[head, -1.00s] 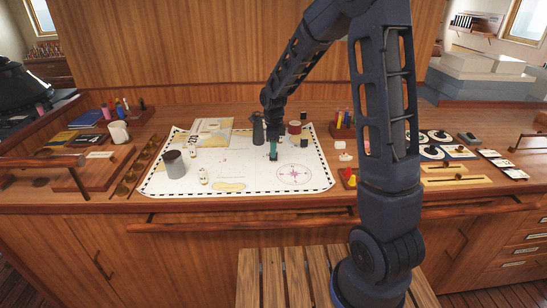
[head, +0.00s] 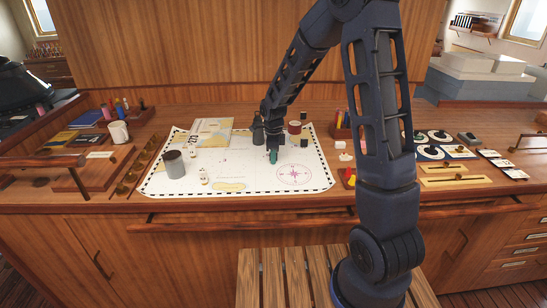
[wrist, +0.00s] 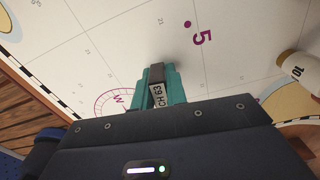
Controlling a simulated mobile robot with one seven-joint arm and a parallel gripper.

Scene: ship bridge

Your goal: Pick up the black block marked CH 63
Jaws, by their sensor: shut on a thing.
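The black block marked CH 63 (wrist: 157,74) stands between the teal fingertips of my gripper (wrist: 158,90) in the wrist view, its white label facing the camera. My gripper is shut on it. In the head view my gripper (head: 273,156) points down at the right half of the white chart (head: 240,172), and its fingers hide the block. I cannot tell whether the block still touches the chart.
A dark cylinder (head: 257,133) stands just left of my gripper. A red-and-white round thing (head: 294,127) and a small dark block (head: 304,143) are to its right. The chart's front middle is mostly clear.

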